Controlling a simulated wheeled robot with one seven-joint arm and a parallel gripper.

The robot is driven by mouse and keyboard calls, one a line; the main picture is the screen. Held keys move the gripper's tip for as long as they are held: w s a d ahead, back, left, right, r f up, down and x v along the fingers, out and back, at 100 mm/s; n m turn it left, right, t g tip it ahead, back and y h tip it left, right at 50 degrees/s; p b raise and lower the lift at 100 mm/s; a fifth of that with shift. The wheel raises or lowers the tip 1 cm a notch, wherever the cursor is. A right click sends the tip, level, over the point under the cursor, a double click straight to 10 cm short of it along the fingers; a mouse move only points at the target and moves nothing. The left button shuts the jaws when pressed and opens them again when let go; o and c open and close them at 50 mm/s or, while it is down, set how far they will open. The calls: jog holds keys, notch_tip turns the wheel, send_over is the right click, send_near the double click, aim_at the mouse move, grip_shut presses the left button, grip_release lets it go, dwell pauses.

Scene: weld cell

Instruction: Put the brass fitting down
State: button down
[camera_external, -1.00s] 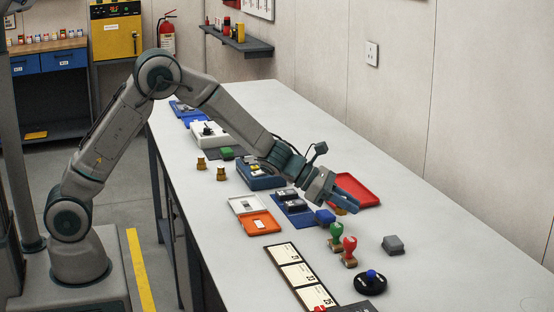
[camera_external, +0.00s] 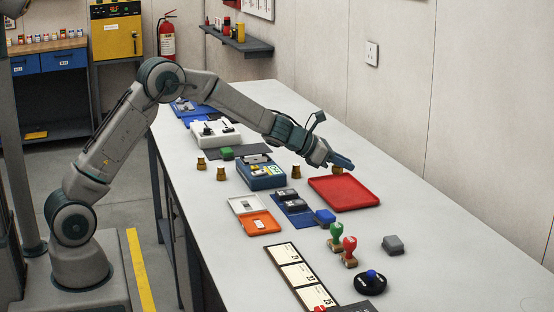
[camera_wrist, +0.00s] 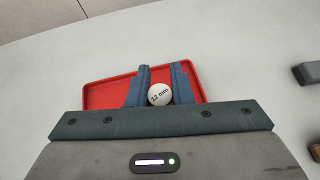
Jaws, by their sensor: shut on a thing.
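My gripper (camera_external: 342,163) is shut on a brass fitting (camera_external: 337,170), at the back end of the red tray (camera_external: 362,203) in the external view. In the wrist view the fitting's round white top, marked 12 mm (camera_wrist: 159,95), sits between the two blue fingers. The red tray (camera_wrist: 103,94) shows behind and on both sides of the fingers and looks empty. The fitting seems held above the bench; its exact height over the tray is unclear. Other brass fittings stand on the bench: one (camera_external: 296,171) left of the tray, and two (camera_external: 201,163) (camera_external: 221,173) near the left edge.
A blue bin (camera_external: 262,177) and a blue tray with dark parts (camera_external: 296,212) lie left of the red tray. A blue block (camera_external: 325,217), green and red stamps (camera_external: 336,237) (camera_external: 349,252) and a grey block (camera_external: 393,245) stand in front. Bare bench lies right of the tray.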

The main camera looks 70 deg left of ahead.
jog(key=p, duration=0.1)
send_over(340, 189)
notch_tip(340, 189, down, 4)
jog(key=shift+a+r, duration=0.1)
jog(key=shift+r, duration=0.05)
jog(key=shift+f, duration=1.9)
jog(key=shift+f+b, duration=0.2)
jog(key=shift+b, duration=0.1)
jog(key=c, duration=1.3)
grip_release()
jog(key=shift+r, duration=0.15)
